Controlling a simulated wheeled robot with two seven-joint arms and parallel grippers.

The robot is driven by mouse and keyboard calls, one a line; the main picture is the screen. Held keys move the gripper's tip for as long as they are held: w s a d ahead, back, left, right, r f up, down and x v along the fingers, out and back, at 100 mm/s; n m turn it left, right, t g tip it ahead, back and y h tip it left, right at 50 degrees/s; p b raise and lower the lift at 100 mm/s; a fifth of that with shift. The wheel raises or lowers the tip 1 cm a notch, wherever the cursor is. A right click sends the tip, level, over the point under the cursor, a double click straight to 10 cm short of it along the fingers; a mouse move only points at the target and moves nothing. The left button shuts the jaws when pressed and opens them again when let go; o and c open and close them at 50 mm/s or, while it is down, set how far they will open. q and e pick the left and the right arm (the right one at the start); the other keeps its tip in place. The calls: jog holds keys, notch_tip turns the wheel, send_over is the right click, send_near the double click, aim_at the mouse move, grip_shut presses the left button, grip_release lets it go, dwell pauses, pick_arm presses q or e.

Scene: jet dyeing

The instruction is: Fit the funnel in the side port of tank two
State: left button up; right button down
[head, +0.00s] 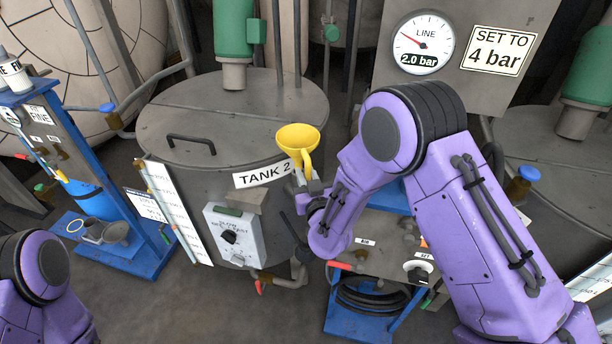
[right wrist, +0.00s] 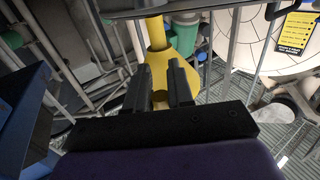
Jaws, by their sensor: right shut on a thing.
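The yellow funnel (head: 297,137) is beside the upper right wall of tank two (head: 190,170), with its wide mouth facing up. My right gripper (head: 306,186) is just below the funnel, partly hidden by my own wrist. In the right wrist view, its two dark fingers (right wrist: 158,90) are closed about a yellow part of the funnel (right wrist: 157,55). The funnel's lower end is hidden in the head view. I cannot make out the side port clearly, nor whether the funnel touches it. Of my left arm only a purple link shows, at the lower left; its gripper is out of view.
A grey control box (head: 235,235) is on tank two's front, with a level scale (head: 178,212) left of it. A blue stand (head: 110,240) is at left. A blue cart with hoses (head: 370,300) is below my right arm. A gauge panel (head: 423,43) is behind.

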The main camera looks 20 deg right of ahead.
jog(key=shift+f+b, duration=2.3)
jog(key=shift+f, duration=0.35)
jog(key=c, duration=0.9)
grip_release()
jog(key=s+b, duration=0.2)
jog(key=s, duration=0.8)
jog(key=shift+s+a+b, duration=0.25)
jog(key=shift+a+b, duration=0.1)
jog(key=shift+b, duration=0.05)
